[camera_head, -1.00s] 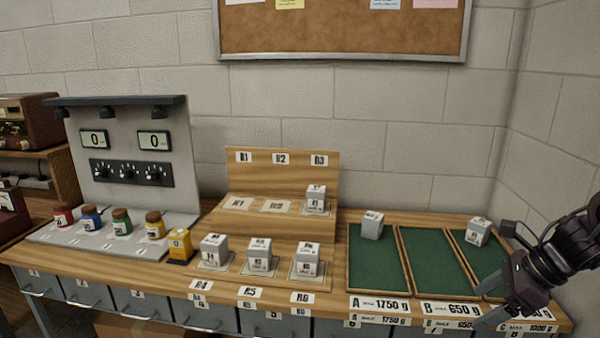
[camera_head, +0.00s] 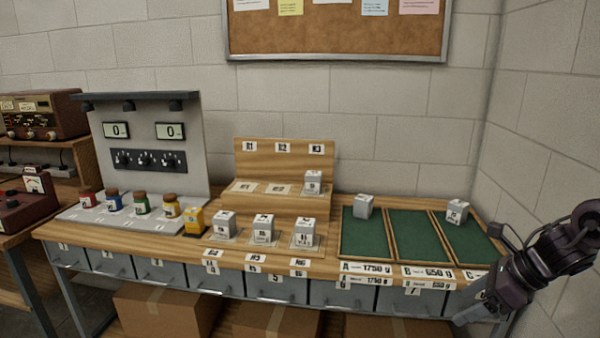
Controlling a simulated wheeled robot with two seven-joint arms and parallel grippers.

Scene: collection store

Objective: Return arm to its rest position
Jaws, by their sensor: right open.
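My right gripper (camera_head: 472,312) is at the lower right, in front of the bench's right end. It is open with nothing seen between its fingers, and its dark arm comes in from the right edge. It is apart from the white boxes. One white box (camera_head: 363,206) stands in the left green tray (camera_head: 366,240). Another white box (camera_head: 457,211) stands at the back of the right-hand trays. My left gripper does not show.
The wooden bench (camera_head: 215,257) has grey drawers below. A stepped wooden rack (camera_head: 285,205) holds several white boxes. Coloured jars and a yellow block (camera_head: 194,221) stand by a grey meter panel (camera_head: 150,140). Cardboard boxes (camera_head: 165,310) lie underneath. A wall closes the right side.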

